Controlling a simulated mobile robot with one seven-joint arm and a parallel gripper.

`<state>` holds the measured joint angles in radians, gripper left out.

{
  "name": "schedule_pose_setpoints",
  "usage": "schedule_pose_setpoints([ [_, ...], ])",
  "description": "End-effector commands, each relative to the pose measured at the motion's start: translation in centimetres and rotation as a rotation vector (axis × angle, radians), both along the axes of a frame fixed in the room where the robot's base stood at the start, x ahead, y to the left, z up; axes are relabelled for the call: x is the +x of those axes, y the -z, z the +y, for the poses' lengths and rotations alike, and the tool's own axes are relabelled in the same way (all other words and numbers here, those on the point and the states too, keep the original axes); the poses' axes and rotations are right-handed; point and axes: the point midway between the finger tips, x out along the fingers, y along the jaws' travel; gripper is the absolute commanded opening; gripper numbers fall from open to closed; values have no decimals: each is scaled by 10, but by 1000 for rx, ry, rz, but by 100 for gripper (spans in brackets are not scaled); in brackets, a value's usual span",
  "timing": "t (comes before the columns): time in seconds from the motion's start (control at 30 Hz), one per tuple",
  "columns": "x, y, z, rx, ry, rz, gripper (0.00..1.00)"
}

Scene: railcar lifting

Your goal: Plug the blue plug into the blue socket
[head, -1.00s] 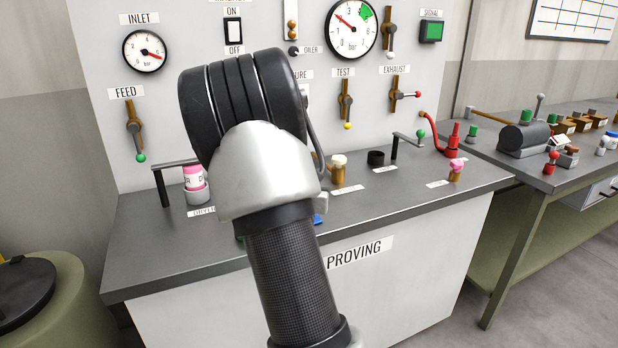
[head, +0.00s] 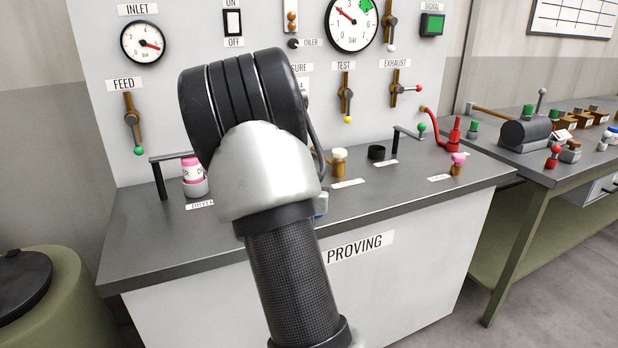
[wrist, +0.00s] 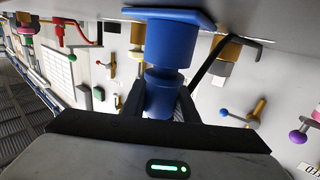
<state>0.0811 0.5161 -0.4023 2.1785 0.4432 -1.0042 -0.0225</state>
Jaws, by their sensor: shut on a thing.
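In the wrist view, my gripper (wrist: 160,106) is shut on the blue plug (wrist: 160,97), with a dark finger on each side of it. The blue socket (wrist: 168,45), a wider blue cylinder on a square blue flange, is directly beyond the plug and roughly in line with it. The plug's end meets or nearly meets the socket's mouth; I cannot tell whether it is inside. In the head view my arm hides the gripper and plug. Only a small blue sliver (head: 319,215) shows beside my arm.
The grey bench top (head: 400,197) carries a pink-and-white canister (head: 193,170), a cream-topped brass fitting (head: 339,160), a black ring (head: 376,152) and a pink-topped fitting (head: 457,164). The gauge panel stands behind. A green drum (head: 70,300) is at left.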

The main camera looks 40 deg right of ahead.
Motion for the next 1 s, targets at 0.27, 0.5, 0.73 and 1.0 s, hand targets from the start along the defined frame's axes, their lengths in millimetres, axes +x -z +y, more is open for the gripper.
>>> schedule_pose_setpoints([
  [0.27, 0, 8, 0, -1, 0, -1, 2],
  [0.5, 0, 8, 0, -1, 0, -1, 48],
  [0.73, 0, 9, 0, 0, 0, 0, 48],
  [1.0, 1, 9, -1, 0, 0, 0, 48],
])
